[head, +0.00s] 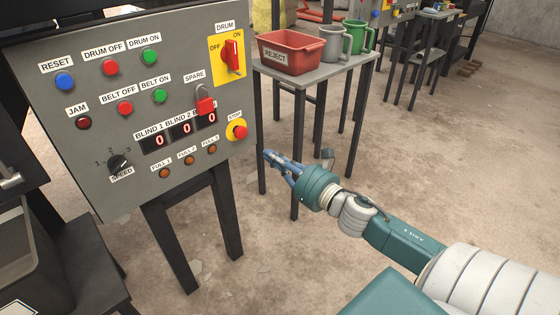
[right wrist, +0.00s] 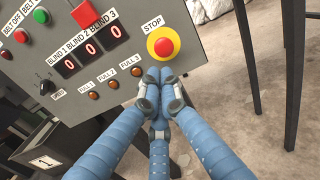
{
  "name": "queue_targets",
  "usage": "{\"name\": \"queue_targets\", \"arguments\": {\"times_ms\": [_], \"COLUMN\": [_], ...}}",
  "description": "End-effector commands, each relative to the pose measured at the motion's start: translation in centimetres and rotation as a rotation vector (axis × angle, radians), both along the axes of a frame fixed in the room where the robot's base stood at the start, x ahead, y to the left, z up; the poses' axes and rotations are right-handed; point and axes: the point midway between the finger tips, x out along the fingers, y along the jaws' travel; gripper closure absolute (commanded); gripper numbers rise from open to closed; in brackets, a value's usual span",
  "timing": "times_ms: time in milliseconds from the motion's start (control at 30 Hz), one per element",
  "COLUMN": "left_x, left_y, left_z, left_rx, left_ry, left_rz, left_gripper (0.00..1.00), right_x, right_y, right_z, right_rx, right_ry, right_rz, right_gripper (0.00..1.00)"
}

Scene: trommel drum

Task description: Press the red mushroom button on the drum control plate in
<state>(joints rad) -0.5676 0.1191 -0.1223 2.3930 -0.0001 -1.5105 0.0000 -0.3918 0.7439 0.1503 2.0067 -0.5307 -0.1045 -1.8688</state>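The red mushroom button (head: 240,132) sits on a yellow disc under a STOP label, at the lower right of the grey control plate (head: 70,135). In the right wrist view the button (right wrist: 164,46) is at top centre, just above my fingertips. My right gripper (head: 268,157) has blue fingers pointing at the plate, just right of and below the button. In the right wrist view the fingers of this gripper (right wrist: 158,76) are drawn together with nothing between them. In the head view a gap shows between fingertips and button. My left gripper is not in view.
A red padlock-like piece (head: 205,101) hangs at SPARE, left above the button. The DRUM switch (head: 232,57) is higher up. A side table (head: 318,73) behind holds a red REJECT bin (head: 291,52) and mugs.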

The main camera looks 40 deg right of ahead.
Motion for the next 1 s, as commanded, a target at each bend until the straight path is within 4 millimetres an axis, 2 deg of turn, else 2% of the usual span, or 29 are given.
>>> {"name": "queue_targets", "arguments": {"times_ms": [100, 233, 867, 933, 1000], "left_x": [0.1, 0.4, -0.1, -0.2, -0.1], "left_y": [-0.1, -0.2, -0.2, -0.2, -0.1], "left_z": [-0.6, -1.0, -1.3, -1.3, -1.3], "left_rx": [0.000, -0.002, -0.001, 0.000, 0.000], "left_ry": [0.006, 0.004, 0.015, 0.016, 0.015], "left_rz": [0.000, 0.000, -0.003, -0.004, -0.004], "left_gripper": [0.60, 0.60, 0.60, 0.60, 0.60], "right_x": [-1.6, -2.4, -2.6, -2.7, -3.0], "right_y": [-0.1, -0.2, -0.2, -0.3, -0.7], "right_z": [0.0, 0.0, 0.0, -0.4, -1.4], "right_rx": [0.002, 0.001, 0.004, 0.046, 0.167], "right_ry": [0.001, 0.001, 0.000, 0.010, 0.038], "right_rz": [0.000, -0.001, -0.002, -0.018, -0.066], "right_gripper": [1.00, 1.00, 1.00, 1.00, 1.00]}}
